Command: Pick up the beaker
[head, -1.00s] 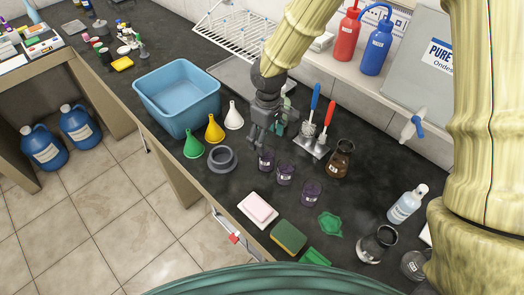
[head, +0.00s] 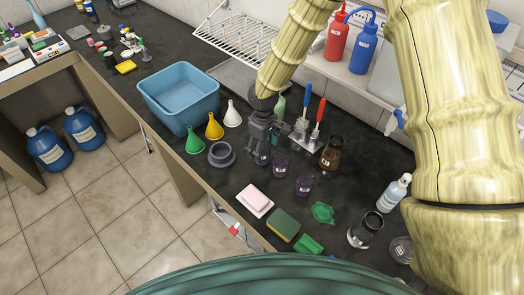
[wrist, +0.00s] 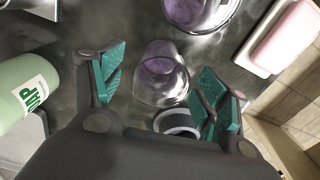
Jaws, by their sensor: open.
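Three small clear beakers with purple contents stand in a row on the dark bench. The nearest to my gripper (head: 262,147) is a beaker (head: 263,158) partly hidden by the fingers. The middle beaker (head: 279,166) and the front beaker (head: 304,187) stand to its right. In the wrist view my gripper's teal-padded fingers are open, with a beaker (wrist: 160,72) in the gap between them and clear space on both sides. Another beaker (wrist: 200,10) is cut off at the top edge. I cannot tell whether the fingers are level with the beaker.
A pale green bottle (wrist: 22,90) stands close to my left finger in the wrist view. A grey ring (head: 221,155), funnels (head: 214,127), brush stand (head: 306,142), brown flask (head: 331,153) and pink soap on a dish (head: 254,200) surround the beakers. A blue tub (head: 180,95) is behind left.

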